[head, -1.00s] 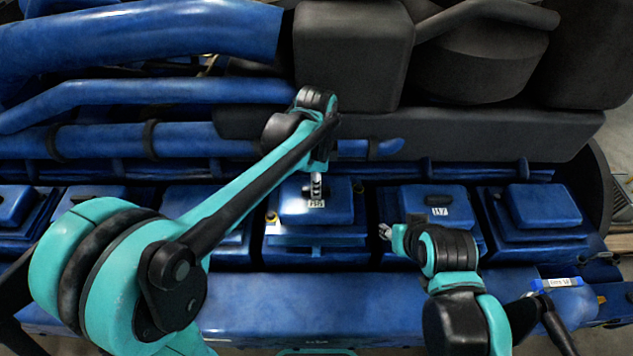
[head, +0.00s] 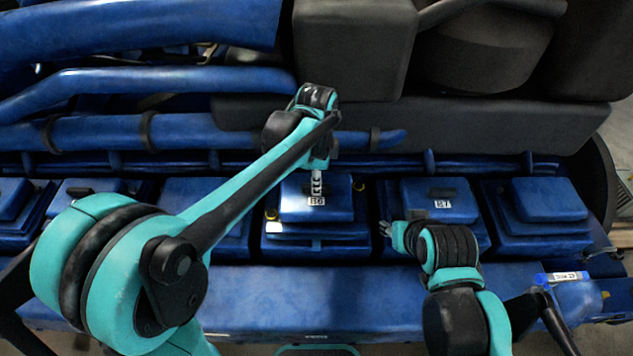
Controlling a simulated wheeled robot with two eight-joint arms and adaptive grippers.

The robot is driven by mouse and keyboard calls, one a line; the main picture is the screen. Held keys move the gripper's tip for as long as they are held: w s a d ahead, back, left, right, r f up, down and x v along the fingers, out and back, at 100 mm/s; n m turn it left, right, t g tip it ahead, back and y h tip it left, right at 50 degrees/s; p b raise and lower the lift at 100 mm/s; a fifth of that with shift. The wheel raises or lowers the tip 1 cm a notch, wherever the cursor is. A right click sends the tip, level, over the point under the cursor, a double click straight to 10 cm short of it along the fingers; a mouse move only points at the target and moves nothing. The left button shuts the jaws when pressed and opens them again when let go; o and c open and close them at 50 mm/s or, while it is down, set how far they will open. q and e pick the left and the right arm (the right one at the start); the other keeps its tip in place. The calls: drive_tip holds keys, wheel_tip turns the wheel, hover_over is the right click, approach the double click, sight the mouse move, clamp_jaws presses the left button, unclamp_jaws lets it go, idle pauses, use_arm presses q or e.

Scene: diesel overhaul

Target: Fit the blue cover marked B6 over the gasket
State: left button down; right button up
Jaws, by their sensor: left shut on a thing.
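The blue cover (head: 335,207) with a small white label, too small to read surely, is at the middle of the row of engine covers. It lies level over a blue block (head: 318,248). Whether it touches the block or hovers just above it cannot be told. My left gripper (head: 317,186) reaches down from above and is shut on the top of this cover. The gasket is hidden under the cover. My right gripper (head: 386,228) is low, just right of the block and in front of the neighbouring cover, its fingers too small to judge.
Yellow parts flank the middle block, one on the left (head: 271,213). Blue pipes (head: 180,132) and a dark housing (head: 354,48) rise behind. A labelled blue item (head: 572,293) sits at front right.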

use_arm(q)
drive_tip(key=shift+f+b, duration=0.75)
drive_tip(key=shift+f, duration=0.15)
idle(0.5)
idle(0.5)
drive_tip(key=c, duration=1.4)
unclamp_jaws()
wheel_tip(320, 180, up, 12)
drive_tip(key=shift+r, duration=0.1)
